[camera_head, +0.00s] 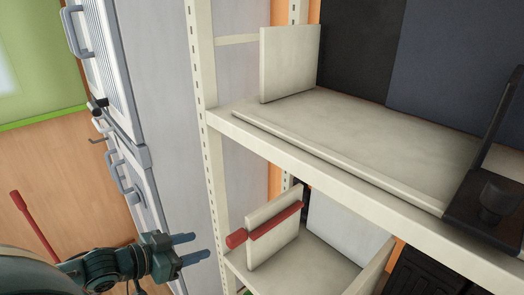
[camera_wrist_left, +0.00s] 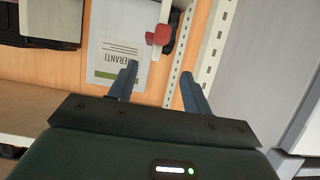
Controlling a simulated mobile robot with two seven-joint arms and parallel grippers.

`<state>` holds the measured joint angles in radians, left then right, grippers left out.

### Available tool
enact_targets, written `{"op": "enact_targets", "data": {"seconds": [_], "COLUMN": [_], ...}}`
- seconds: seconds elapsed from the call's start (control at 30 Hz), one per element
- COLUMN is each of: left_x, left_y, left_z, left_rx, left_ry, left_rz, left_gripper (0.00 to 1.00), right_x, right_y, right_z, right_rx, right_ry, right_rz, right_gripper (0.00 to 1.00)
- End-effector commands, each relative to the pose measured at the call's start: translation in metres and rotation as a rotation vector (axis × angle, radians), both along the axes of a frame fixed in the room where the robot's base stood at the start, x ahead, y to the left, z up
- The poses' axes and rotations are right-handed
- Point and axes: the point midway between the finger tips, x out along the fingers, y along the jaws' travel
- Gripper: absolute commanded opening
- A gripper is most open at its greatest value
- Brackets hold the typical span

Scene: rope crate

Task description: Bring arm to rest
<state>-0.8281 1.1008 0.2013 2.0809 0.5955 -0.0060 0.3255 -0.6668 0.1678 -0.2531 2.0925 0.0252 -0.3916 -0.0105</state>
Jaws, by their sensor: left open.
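My left gripper (camera_head: 201,247) comes in from the lower left of the head view. Its two blue-grey fingers are apart with nothing between them. It is in front of the shelf rack, to the left of the lower shelf, apart from it. In the left wrist view the open fingers (camera_wrist_left: 159,70) point up the picture toward the rack post and a pale panel. My right gripper is not in view. No rope shows in these frames.
A red bar (camera_head: 268,226) lies across a pale divider (camera_head: 262,248) on the lower shelf. The upper shelf (camera_head: 340,130) is mostly bare, with a black object (camera_head: 490,200) at its right. A grey cabinet with handles (camera_head: 122,175) stands left. A printed sheet (camera_wrist_left: 112,50) shows behind the fingers.

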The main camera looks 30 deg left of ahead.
Motion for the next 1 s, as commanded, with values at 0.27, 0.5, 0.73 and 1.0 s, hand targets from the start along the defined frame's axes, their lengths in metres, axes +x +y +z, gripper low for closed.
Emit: {"op": "enact_targets", "data": {"seconds": [0.27,0.5,0.73,1.0], "left_x": [-0.012,-0.062,-0.098,-0.123], "left_y": [-0.006,-0.050,-0.090,-0.121], "left_z": [-0.018,-0.075,-0.088,-0.081], "left_rx": [0.032,0.168,0.248,0.268], "left_ry": [0.058,0.334,0.556,0.717], "left_rz": [0.035,0.147,0.199,0.221], "left_gripper": [0.49,0.49,0.49,0.49], "right_x": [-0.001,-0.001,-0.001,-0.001], "right_y": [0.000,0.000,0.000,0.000], "right_z": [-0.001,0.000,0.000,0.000], "right_rx": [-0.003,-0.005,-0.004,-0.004], "right_ry": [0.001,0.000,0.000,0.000], "right_rz": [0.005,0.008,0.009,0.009], "right_gripper": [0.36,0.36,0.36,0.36]}}
